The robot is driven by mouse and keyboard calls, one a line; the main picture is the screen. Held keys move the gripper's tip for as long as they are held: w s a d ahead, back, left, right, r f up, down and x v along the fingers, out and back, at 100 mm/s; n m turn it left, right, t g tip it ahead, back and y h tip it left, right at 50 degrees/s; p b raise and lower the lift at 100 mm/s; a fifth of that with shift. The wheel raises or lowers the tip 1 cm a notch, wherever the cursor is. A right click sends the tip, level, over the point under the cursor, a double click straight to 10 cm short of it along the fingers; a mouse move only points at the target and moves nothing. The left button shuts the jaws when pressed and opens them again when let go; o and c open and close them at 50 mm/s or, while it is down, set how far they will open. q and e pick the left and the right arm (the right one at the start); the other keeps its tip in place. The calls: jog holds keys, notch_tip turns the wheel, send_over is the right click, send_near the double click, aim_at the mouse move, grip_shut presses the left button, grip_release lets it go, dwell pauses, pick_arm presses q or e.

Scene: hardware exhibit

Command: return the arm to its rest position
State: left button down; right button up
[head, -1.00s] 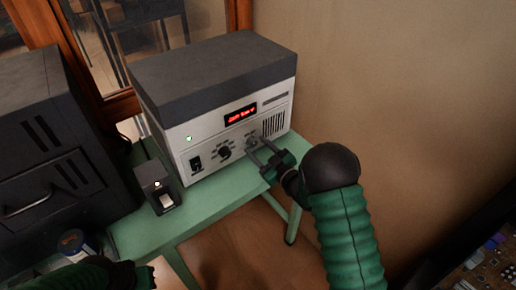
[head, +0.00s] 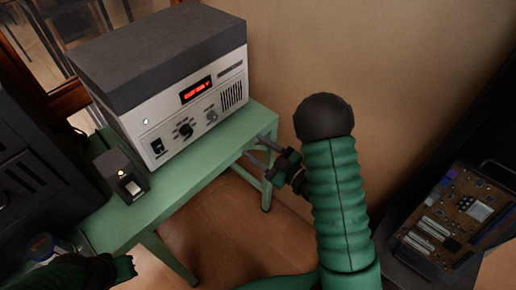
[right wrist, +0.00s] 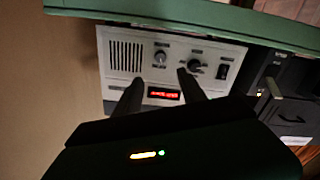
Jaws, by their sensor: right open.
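My right arm (head: 340,200) is green and ribbed with a black elbow cap, and it comes up from the bottom of the head view. My right gripper (head: 259,151) is open and empty, just off the right front edge of the green table (head: 200,172). In the right wrist view its two dark fingers (right wrist: 160,98) stand apart, with the white instrument's front panel (right wrist: 150,58) beyond them and nothing between them. Part of my left arm (head: 75,272) shows at the bottom left of the head view; its jaws are not clear.
The white instrument (head: 200,115) with a grey top, red display and knobs stands on the table. A small black switch box (head: 122,176) is beside it. A dark cabinet (head: 40,165) is at left. A circuit board (head: 465,215) lies at right. Floor before the table is open.

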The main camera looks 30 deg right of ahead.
jog(key=shift+s, duration=0.15)
dwell(0.3)
jog(key=s+a+r+m+g+h+p, duration=0.2)
jog(key=s+r+m+g+h+p, duration=0.1)
jog(key=s+g, duration=0.4)
jog(key=s+a+r+m+g+h+p, duration=0.3)
jog(key=s+m+g+p, duration=0.2)
jog(key=s+g+p, duration=0.2)
jog(key=shift+s+a+p, duration=0.3)
jog(key=shift+s+p, duration=0.35)
jog(key=shift+p, duration=0.1)
